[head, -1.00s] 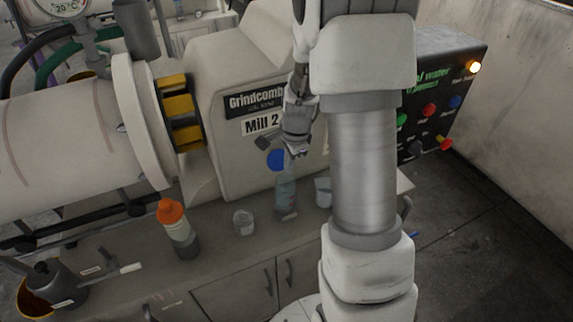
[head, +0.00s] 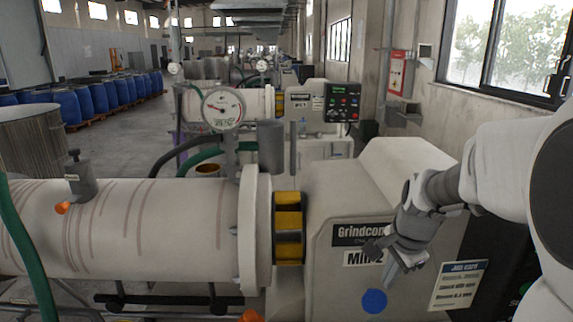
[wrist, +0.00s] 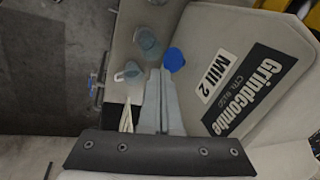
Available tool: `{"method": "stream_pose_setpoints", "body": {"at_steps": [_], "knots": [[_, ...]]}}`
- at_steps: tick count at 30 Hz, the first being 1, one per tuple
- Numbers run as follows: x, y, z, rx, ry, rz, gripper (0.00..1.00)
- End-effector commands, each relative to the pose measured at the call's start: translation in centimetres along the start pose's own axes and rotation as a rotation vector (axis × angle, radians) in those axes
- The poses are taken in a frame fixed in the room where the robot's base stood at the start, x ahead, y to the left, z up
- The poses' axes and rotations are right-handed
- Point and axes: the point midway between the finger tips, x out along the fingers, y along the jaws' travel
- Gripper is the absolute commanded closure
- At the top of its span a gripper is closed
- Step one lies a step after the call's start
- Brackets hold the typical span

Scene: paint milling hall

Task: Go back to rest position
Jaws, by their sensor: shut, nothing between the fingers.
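My gripper (head: 402,268) is in front of the Mill 2 housing (head: 345,205) at the right of the head view, pointing down and to the left. Its fingers are together and nothing is between them. The wrist view shows the closed fingers (wrist: 160,100) in the middle, with the Mill 2 label (wrist: 216,77) to their right. A blue round disc (head: 374,301) sits on the mill face below the gripper. It also shows in the wrist view (wrist: 174,59), beyond the fingertips.
A job card (head: 458,285) is on the mill's right side. A pressure gauge (head: 223,109) rises above the horizontal drum (head: 150,225) at left. In the wrist view, small cups (wrist: 131,73) stand on the bench below. Open floor lies to the left of that bench.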

Motion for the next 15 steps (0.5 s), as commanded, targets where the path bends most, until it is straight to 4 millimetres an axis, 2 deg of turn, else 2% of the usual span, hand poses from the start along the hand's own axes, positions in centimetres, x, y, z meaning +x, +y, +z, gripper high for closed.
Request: {"method": "stream_pose_setpoints", "body": {"at_steps": [1, 6, 15], "knots": [[-1.7, 0.4, 1.2, -0.086, 0.003, -0.022, 1.0], [-5.8, 2.5, 4.6, -0.382, 0.022, -0.068, 1.0], [-10.8, 7.7, 9.6, -0.897, 0.1, -0.126, 1.0]]}}
